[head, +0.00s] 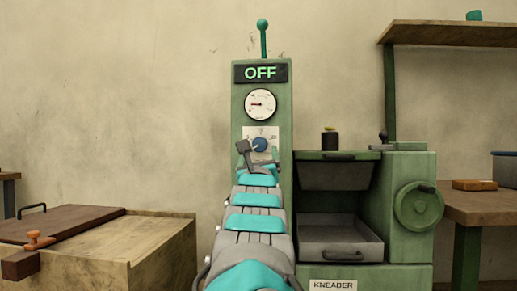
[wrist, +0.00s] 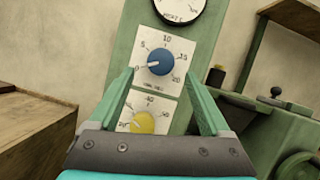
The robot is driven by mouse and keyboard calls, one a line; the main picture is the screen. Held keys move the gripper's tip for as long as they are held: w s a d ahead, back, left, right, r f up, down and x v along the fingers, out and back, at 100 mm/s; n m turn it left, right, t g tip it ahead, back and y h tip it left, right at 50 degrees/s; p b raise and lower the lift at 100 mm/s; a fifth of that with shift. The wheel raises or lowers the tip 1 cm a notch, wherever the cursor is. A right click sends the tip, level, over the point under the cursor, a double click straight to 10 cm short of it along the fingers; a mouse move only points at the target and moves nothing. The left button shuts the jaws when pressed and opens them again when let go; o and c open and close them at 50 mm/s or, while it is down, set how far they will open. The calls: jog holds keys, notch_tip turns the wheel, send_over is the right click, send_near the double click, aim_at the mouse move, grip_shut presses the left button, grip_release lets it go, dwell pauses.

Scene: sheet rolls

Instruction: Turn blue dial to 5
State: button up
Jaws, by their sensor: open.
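The blue dial (wrist: 160,61) sits on a white scale plate marked 0, 5, 10, 15 and 20 on the green machine's column. Its white pointer mark faces left and slightly down, at about 0. The dial also shows in the head view (head: 259,144), just above my arm. My gripper (wrist: 159,75) is open and empty, with one teal finger on each side of the dial's lower part in the picture. The fingers look apart from the dial; their depth to the panel I cannot tell. In the head view my arm hides the panel below the dial.
A yellow dial (wrist: 142,123) lies just below, partly hidden by my gripper. Above are a round gauge (head: 260,105), an OFF display (head: 260,73) and a green-knobbed lever (head: 263,39). The kneader's handwheel (head: 418,206) is right; a wooden chest (head: 150,240) is left.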

aim_at(260, 146)
jog(key=x, duration=0.2)
jog(key=shift+w+r, duration=0.2)
jog(key=shift+r, duration=0.05)
jog(key=shift+w+r+p, duration=0.35)
jog(key=shift+w+p, duration=0.15)
jog(key=shift+p, duration=0.35)
jog(key=shift+w+p, duration=0.35)
jog(key=shift+w, duration=0.35)
grip_shut()
